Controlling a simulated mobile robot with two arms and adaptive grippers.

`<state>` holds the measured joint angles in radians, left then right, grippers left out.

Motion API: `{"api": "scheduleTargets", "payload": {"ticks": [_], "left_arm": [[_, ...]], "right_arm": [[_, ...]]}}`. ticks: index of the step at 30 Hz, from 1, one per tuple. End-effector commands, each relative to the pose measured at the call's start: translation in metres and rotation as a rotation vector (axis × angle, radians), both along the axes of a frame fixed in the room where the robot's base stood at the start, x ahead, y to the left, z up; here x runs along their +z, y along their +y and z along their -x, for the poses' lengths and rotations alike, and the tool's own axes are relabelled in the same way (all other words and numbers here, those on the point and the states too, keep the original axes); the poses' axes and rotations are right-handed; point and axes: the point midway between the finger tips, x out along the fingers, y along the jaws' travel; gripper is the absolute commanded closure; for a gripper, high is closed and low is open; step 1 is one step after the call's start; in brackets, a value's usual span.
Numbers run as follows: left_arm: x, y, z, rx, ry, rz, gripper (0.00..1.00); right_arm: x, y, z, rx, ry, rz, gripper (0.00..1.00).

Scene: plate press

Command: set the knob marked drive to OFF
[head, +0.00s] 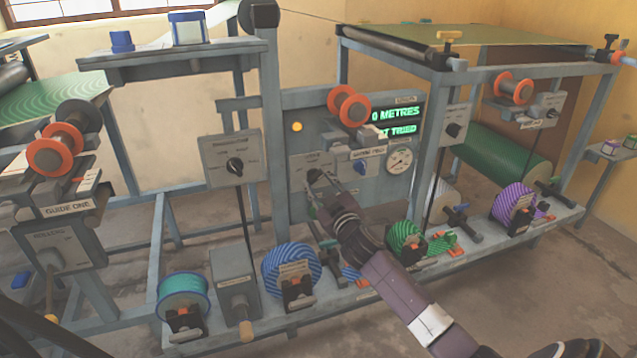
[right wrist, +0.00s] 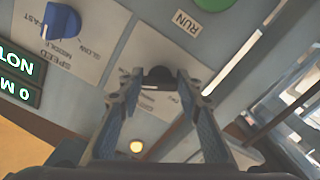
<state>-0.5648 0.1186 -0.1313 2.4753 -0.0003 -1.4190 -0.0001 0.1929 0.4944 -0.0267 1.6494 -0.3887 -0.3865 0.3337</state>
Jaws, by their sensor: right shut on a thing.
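My right gripper (head: 316,183) reaches up to the control panel from the lower right. In the right wrist view the gripper (right wrist: 158,84) has its two fingers either side of a dark knob (right wrist: 158,74) and is shut on it. The knob sits on a pale label plate (right wrist: 150,105), which also shows in the head view (head: 311,160). The plate's lettering is too small and partly covered, so I cannot read the marking or setting. The gripper hides the knob in the head view. My left gripper is not in view.
A blue knob (right wrist: 60,20) on a speed plate is beside the held knob; it also shows in the head view (head: 361,168). A green button (right wrist: 214,3) and a RUN label (right wrist: 186,20) are close by. Striped rolls (head: 291,268) stand on the shelf below.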

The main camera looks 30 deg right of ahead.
Motion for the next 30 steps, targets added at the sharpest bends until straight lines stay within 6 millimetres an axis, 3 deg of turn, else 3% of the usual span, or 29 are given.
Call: {"api": "scheduleTargets", "payload": {"ticks": [5,11,22,30], "left_arm": [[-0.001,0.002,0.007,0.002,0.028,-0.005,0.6],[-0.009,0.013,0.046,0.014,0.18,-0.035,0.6],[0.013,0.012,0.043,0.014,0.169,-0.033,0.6],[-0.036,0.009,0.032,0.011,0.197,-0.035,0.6]], "right_arm": [[0.0,0.0,0.0,0.0,0.006,0.02,0.92],[0.001,0.0,0.0,0.001,0.027,0.104,0.92],[0.003,-0.001,0.001,0.001,0.101,0.414,0.92],[0.004,-0.001,0.001,0.003,0.161,0.664,0.92]]}}
